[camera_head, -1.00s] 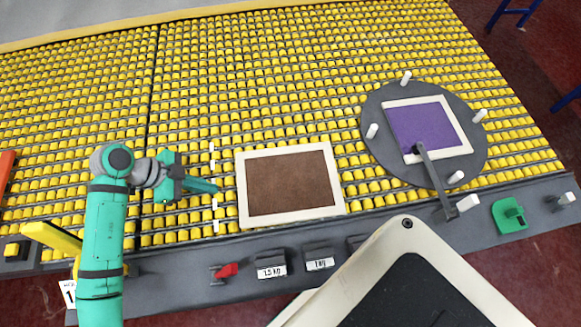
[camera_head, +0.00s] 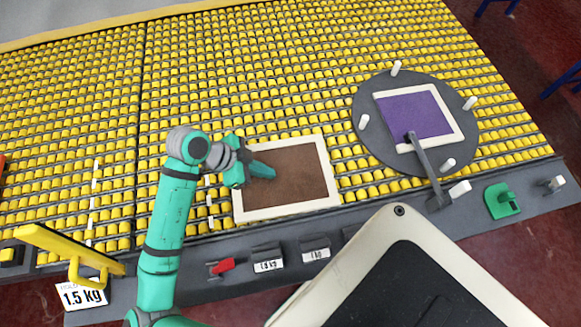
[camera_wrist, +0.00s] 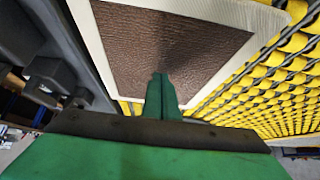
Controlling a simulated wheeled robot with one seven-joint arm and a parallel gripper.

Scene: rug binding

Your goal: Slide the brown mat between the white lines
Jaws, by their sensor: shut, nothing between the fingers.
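The brown mat (camera_head: 292,178) with a cream border lies on the yellow roller bed, just behind the dark front rail. It fills the upper middle of the wrist view (camera_wrist: 150,45). Two dashed white lines run across the rollers to the left of the mat: a left one (camera_head: 94,190) and a right one (camera_head: 210,205), close to the mat's left edge. My gripper (camera_head: 262,171) is shut and empty.
A grey turntable (camera_head: 370,140) with white pegs holds a purple mat (camera_head: 412,115) to the right. A yellow handled piece (camera_head: 65,250) stands at lower left. Rollers behind the mat are clear.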

